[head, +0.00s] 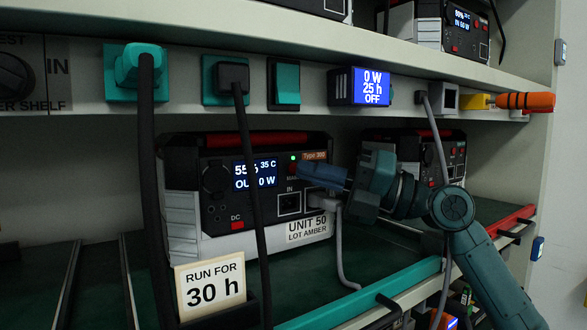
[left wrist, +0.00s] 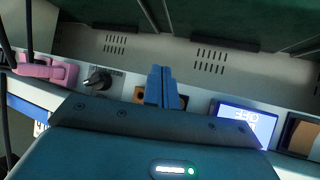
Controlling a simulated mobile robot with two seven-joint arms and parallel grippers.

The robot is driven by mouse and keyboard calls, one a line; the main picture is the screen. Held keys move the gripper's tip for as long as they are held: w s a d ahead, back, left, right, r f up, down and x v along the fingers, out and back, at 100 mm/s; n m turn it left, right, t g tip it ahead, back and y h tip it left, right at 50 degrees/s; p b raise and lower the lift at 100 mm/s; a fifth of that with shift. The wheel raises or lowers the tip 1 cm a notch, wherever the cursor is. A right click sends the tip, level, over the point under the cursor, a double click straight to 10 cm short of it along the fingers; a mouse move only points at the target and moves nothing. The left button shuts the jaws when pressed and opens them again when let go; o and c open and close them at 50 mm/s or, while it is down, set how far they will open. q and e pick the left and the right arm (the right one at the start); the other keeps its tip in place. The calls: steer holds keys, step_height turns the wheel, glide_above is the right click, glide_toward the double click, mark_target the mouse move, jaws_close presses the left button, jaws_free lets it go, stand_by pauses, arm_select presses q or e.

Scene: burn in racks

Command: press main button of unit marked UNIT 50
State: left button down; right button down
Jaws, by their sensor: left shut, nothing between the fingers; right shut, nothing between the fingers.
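The unit marked UNIT 50 (head: 215,245) stands on the shelf in the head view, a black and white box with a lit display (head: 255,174). Its label (head: 307,228) reads "UNIT 50 LOT AMBER". A green light (head: 293,157) shows on its front, with a small red button (head: 292,169) just below. My right gripper (head: 302,170) is shut and empty, its blue fingertips right at that button; contact cannot be told. The fingers hide part of the lettering there. My left gripper (left wrist: 166,80) is shut and empty in the left wrist view, in front of a shelf panel.
A second unit (head: 440,160) stands to the right behind my right arm. Dark cables hang before UNIT 50, and a grey cable (head: 342,255) runs from its socket. A "RUN FOR 30 h" card (head: 210,285) stands in front. In the left wrist view are a knob (left wrist: 97,80) and pink plug (left wrist: 45,71).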

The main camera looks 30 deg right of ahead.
steer(key=shift+w, duration=0.15)
steer(key=shift+w, duration=0.2)
steer(key=shift+w+b, duration=0.3)
steer(key=shift+w, duration=0.15)
stand_by(1.0)
